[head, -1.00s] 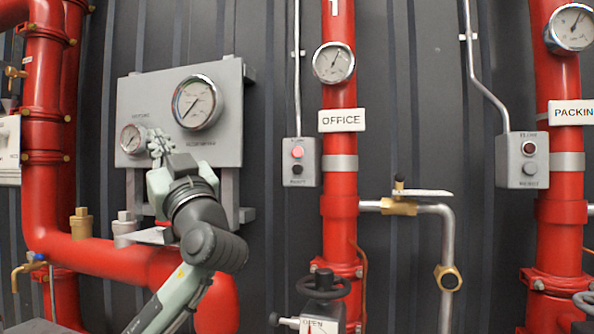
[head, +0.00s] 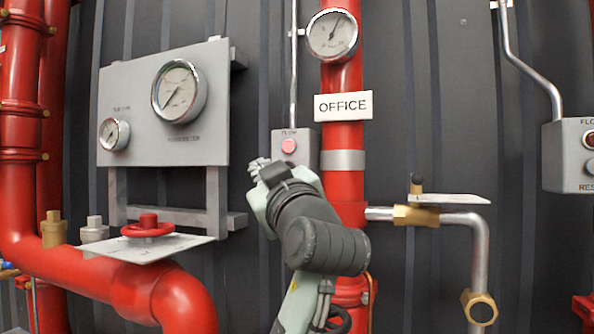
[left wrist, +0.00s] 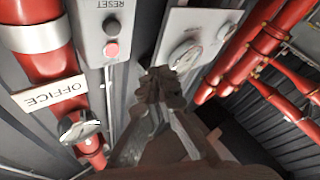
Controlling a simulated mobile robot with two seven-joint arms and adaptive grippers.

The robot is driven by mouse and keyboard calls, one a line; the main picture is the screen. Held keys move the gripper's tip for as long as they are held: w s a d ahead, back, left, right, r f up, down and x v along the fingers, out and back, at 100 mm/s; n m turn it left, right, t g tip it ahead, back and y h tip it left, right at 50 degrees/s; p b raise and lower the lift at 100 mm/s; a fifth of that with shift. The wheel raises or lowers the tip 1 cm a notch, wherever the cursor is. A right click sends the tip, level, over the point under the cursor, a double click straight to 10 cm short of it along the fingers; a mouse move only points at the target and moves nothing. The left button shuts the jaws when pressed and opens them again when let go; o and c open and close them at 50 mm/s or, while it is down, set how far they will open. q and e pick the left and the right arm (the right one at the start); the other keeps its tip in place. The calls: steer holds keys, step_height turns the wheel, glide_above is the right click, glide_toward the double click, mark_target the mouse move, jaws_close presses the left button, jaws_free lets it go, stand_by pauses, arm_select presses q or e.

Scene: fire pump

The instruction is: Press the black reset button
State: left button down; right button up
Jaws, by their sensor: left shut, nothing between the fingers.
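The grey control box (head: 308,150) marked FLOW hangs beside the red OFFICE pipe. Its pink light (head: 289,146) shows in the head view, while its lower part is hidden behind my left gripper (head: 259,167). In the left wrist view the box (left wrist: 96,37) appears upside down, with the black reset button (left wrist: 111,25) by the RESET label and the pink light beneath it. My left gripper also shows there (left wrist: 160,82), shut and empty, to the right of the button. I cannot tell its distance from the box. My right gripper is not in view.
The red OFFICE pipe (head: 344,192) stands right of the box. A grey gauge panel (head: 150,145) is to the left, with a red handwheel (head: 148,228) below it. A brass valve (head: 416,214) with a lever is at the right. Another button box (head: 565,160) is at the far right.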

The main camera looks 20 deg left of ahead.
arm_select(q)
steer(key=w, duration=0.8)
steer(key=shift+w+a+p, duration=0.15)
steer(key=shift+a+p, duration=0.1)
steer(key=shift+p, duration=0.05)
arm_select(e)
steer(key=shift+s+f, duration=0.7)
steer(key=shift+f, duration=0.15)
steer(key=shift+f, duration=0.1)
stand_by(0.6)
arm_select(q)
steer(key=shift+w+r, duration=0.1)
steer(key=shift+w, duration=0.3)
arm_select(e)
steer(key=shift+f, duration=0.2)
